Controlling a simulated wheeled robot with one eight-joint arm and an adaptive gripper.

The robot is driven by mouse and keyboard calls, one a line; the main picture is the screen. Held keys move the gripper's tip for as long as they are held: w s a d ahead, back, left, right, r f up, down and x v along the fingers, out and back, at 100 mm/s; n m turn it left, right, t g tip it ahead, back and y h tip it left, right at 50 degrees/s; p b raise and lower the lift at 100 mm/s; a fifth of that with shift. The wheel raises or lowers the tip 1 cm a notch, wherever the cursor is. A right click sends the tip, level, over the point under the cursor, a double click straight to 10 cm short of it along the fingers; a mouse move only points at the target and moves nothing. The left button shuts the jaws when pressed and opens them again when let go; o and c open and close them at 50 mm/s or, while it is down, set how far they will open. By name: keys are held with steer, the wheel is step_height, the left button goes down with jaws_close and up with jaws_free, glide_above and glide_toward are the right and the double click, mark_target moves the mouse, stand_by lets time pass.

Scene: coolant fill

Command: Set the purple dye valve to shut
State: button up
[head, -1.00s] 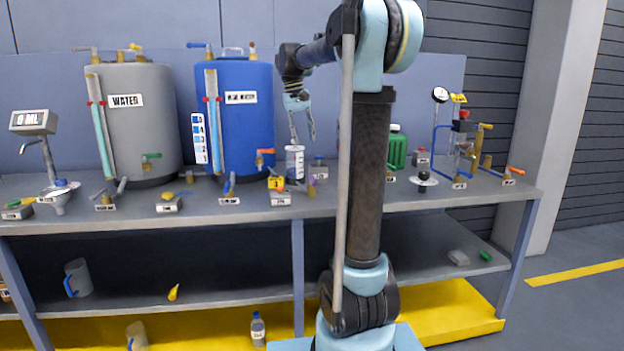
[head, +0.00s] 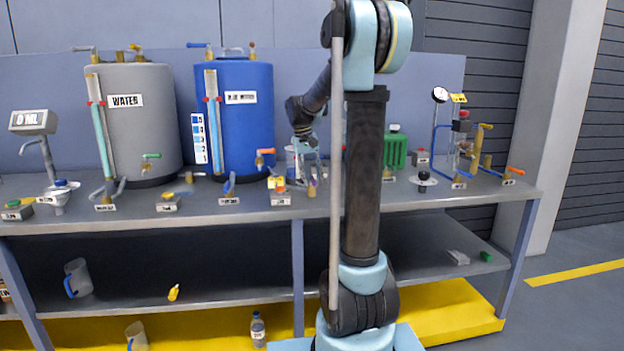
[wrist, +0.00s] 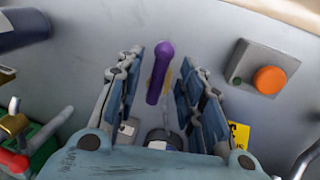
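The purple dye valve shows as a purple lever handle (wrist: 160,72) near the middle of the wrist view, between my gripper's fingers. In the head view a small purple part (head: 313,183) shows at the bench, just below the fingertips. My gripper (wrist: 165,65) is open, with one finger on each side of the handle and a visible gap on both sides. In the head view my gripper (head: 307,158) points down over the bench beside my column. The valve's body is mostly hidden, and I cannot read whether it is open or shut.
A grey box with an orange button (wrist: 268,78) lies to the right of the fingers in the wrist view. The blue tank (head: 240,125) and grey tank (head: 135,140) stand to the left. A green canister (head: 396,150) stands right of my column.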

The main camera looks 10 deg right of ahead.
steer(key=shift+f, duration=0.25)
jaws_close()
